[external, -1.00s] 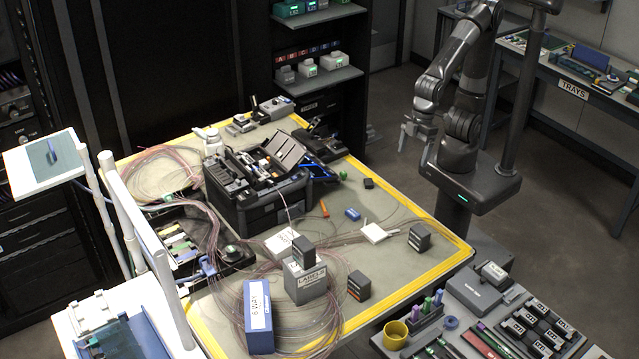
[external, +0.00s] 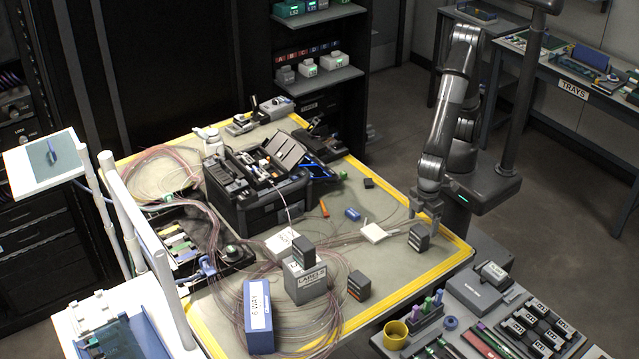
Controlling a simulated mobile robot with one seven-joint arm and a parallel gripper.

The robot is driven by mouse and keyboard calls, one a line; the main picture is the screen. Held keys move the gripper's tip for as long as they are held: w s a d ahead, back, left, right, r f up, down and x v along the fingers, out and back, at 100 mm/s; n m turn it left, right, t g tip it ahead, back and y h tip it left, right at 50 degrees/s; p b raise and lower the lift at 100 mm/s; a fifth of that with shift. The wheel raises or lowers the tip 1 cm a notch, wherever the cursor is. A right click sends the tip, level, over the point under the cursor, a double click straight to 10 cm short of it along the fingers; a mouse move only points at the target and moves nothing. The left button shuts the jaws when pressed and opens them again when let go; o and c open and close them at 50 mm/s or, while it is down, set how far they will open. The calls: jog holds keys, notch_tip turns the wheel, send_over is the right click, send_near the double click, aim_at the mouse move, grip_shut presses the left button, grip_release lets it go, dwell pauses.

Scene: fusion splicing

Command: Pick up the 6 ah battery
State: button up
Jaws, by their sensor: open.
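Three dark box-shaped blocks that look like batteries show in the external view. One dark block (external: 419,238) stands near the right edge of the table. Another dark block with an orange mark (external: 358,286) stands near the front edge. A third dark block (external: 303,252) sits on top of a grey labelled box (external: 305,282). I cannot read which is the 6 Ah battery. My gripper (external: 426,214) is open and points down, just above or beside the right-edge block. Whether its fingers touch that block is unclear.
A white pad (external: 374,233) and thin cables lie left of the right-edge block. A black splicer case (external: 255,190) and a blue 6-way box (external: 258,317) stand further left. A tool tray (external: 480,325) with a yellow cup (external: 396,334) is at front right.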

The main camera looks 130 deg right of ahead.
aim_at(421, 230)
jog(key=shift+s+d+f, duration=0.1)
jog(key=shift+f, duration=1.6)
jog(key=shift+d+f, duration=0.1)
jog(key=shift+f, duration=1.6)
jog(key=shift+c, duration=0.4)
jog(key=c, duration=1.2)
jog(key=shift+o, duration=0.2)
jog(key=shift+r, duration=0.1)
